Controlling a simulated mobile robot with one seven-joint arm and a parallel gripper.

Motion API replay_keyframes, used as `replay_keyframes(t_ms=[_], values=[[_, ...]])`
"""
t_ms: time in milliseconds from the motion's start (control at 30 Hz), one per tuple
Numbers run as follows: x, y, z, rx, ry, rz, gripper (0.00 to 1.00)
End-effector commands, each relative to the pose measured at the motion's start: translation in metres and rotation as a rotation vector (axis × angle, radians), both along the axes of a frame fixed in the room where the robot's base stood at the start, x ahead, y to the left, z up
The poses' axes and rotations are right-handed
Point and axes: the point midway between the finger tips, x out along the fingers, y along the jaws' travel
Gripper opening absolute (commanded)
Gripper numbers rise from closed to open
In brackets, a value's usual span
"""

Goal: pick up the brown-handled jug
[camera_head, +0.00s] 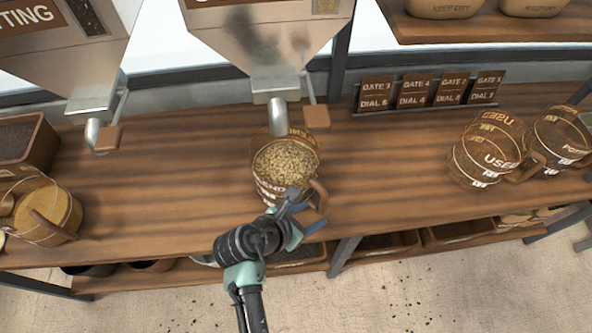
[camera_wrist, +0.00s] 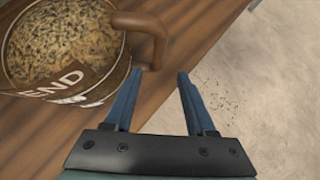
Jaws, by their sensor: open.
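A jug with a brown handle (camera_head: 284,170) stands on the wooden bench under the spout of the middle hopper, filled with pale grain. It also shows in the wrist view (camera_wrist: 66,50), with part of the word "BLEND" on its side. Its brown handle (camera_wrist: 146,34) points toward the fingers. My gripper (camera_head: 310,208) is beside the handle at the bench's front side. In the wrist view my gripper (camera_wrist: 165,75) is open and empty, its two blue fingers apart. The left finger's tip appears close to the handle; I cannot tell whether they touch.
The hopper spout (camera_head: 278,113) hangs just above the jug. Two glass jugs, one marked "USED" (camera_head: 487,150), stand at the right. Another handled container (camera_head: 45,211) is at the left. Gate and dial cards (camera_head: 429,91) stand behind. The bench (camera_head: 385,170) is clear right of the jug.

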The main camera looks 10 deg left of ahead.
Motion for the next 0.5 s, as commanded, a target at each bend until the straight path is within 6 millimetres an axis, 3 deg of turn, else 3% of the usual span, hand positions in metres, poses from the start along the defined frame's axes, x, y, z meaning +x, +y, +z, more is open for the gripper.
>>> replay_keyframes(t_ms=[200, 500], values=[[0.022, -0.014, -0.026, 0.002, -0.002, -0.003, 0.56], [0.035, -0.022, -0.039, 0.004, -0.002, -0.003, 0.56]])
